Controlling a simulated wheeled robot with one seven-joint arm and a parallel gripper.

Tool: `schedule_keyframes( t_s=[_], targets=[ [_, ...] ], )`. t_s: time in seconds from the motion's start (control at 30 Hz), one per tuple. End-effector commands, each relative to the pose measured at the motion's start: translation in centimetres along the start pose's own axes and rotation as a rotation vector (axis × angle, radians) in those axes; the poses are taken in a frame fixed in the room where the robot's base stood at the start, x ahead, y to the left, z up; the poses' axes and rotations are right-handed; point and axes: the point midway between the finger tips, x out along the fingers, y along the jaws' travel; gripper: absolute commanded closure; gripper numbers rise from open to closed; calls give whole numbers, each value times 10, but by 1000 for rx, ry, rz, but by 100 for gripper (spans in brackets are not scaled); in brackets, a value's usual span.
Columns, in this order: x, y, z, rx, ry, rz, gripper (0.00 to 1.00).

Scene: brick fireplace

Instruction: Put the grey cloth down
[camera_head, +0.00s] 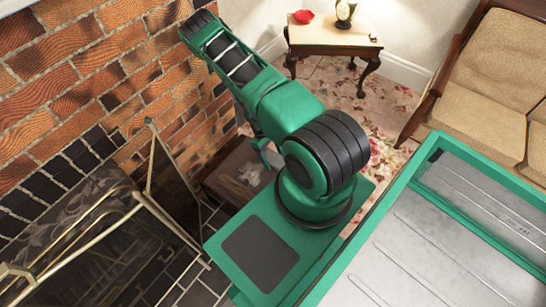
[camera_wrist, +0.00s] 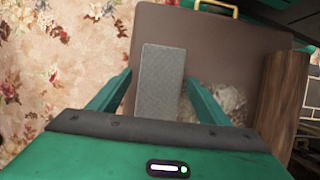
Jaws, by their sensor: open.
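The grey cloth (camera_wrist: 160,82) shows in the wrist view as a flat, speckled grey rectangle. It lies between the two green fingers of my gripper (camera_wrist: 159,76), which are open, with a gap on each side of it. Behind it is a brown box-like surface (camera_wrist: 215,45) with a gold handle at its far edge. I cannot tell whether the cloth rests on that surface or sits above it. In the head view my arm hides most of this spot, and I cannot make out the cloth there.
A whitish crumpled patch (camera_wrist: 226,100) lies right of the cloth; it also shows in the head view (camera_head: 250,174). A wooden piece (camera_wrist: 282,100) stands at the right. Brick fireplace and its metal screen (camera_head: 150,160) are left. A floral carpet (camera_head: 385,115), side table (camera_head: 330,38) and sofa (camera_head: 495,60) lie beyond.

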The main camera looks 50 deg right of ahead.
Motion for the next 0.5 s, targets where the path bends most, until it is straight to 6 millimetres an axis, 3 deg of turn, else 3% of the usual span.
schedule_keyframes(
  t_s=[0.17, 0.5],
  targets=[
    [-10, 0, 0, 0, 1, 0, 29],
    [-73, 0, 0, 0, 4, 1, 29]
  ],
)
